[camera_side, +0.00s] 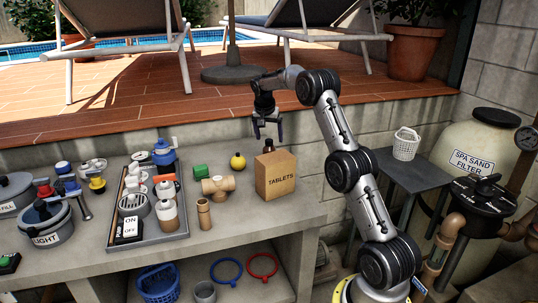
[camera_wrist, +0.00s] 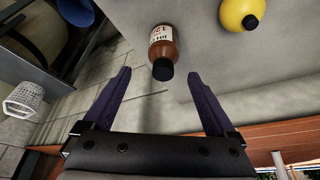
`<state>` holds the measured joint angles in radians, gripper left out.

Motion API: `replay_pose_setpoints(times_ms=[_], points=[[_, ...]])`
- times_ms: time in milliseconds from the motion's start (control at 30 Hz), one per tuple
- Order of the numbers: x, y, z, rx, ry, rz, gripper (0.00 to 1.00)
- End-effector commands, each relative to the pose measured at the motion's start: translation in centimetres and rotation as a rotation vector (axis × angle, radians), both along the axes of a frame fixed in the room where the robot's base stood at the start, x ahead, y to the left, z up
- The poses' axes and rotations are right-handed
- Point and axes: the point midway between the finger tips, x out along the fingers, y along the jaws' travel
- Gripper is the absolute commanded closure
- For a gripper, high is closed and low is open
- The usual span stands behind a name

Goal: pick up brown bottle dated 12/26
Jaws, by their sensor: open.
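The brown bottle (camera_wrist: 163,47) shows in the wrist view with a black cap and a pale label; I cannot read its full date. In the side view only its dark top (camera_side: 268,145) shows above the tan TABLETS box (camera_side: 275,176), which hides the rest. My gripper (camera_side: 268,132) hangs above the bottle and box with its fingers apart and empty. In the wrist view the gripper (camera_wrist: 159,73) has one finger on each side of the bottle's cap in the picture, apart from it.
A white basket (camera_side: 406,143) sits on a dark side table (camera_side: 415,172) at right.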

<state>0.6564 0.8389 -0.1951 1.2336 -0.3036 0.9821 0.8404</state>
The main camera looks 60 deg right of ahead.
Motion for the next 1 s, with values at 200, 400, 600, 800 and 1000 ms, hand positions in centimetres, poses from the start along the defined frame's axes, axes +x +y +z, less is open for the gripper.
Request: replay_pose_setpoints(times_ms=[200,400,600,800,1000], points=[[0.2,-0.9,-2.0,-0.001,0.000,0.000,0.09],[0.5,-1.4,-3.8,0.002,0.002,-0.001,0.09],[0.9,-2.4,-6.3,0.000,0.000,0.000,0.09],[1.0,-2.7,-7.0,-0.002,-0.001,0.000,0.09],[1.0,-2.7,-7.0,-0.001,-0.001,0.000,0.18]])
